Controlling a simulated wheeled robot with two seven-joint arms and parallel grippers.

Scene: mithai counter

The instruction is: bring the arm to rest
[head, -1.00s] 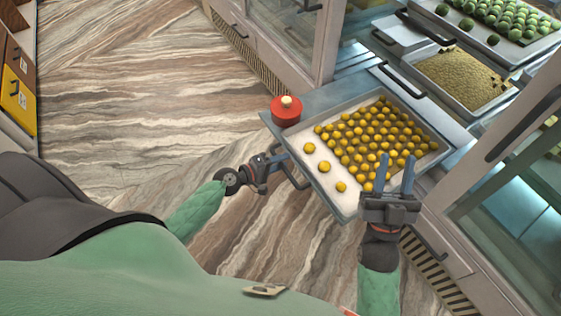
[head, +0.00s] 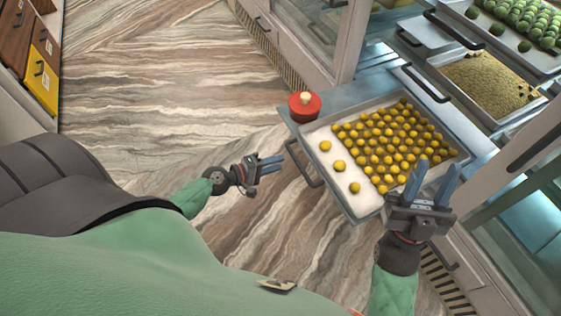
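My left gripper (head: 284,162) is empty, its two blue fingers slightly apart. It hangs over the floor, left of the dark handle (head: 304,166) on the front of the sweets tray's drawer, with a gap between them. My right gripper (head: 437,170) is open and empty, its two blue fingers spread. In the picture its fingers overlap the right part of the metal tray (head: 357,202) of yellow sweets (head: 384,146); I cannot tell its height above the tray. No object is held by either gripper.
A red pot with a pale knob (head: 305,106) stands at the drawer's left corner. Trays of crumbly yellow sweets (head: 485,80) and green balls (head: 520,25) lie behind. A glass-fronted cabinet (head: 310,35) stands beyond. The floor (head: 160,80) at left is clear.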

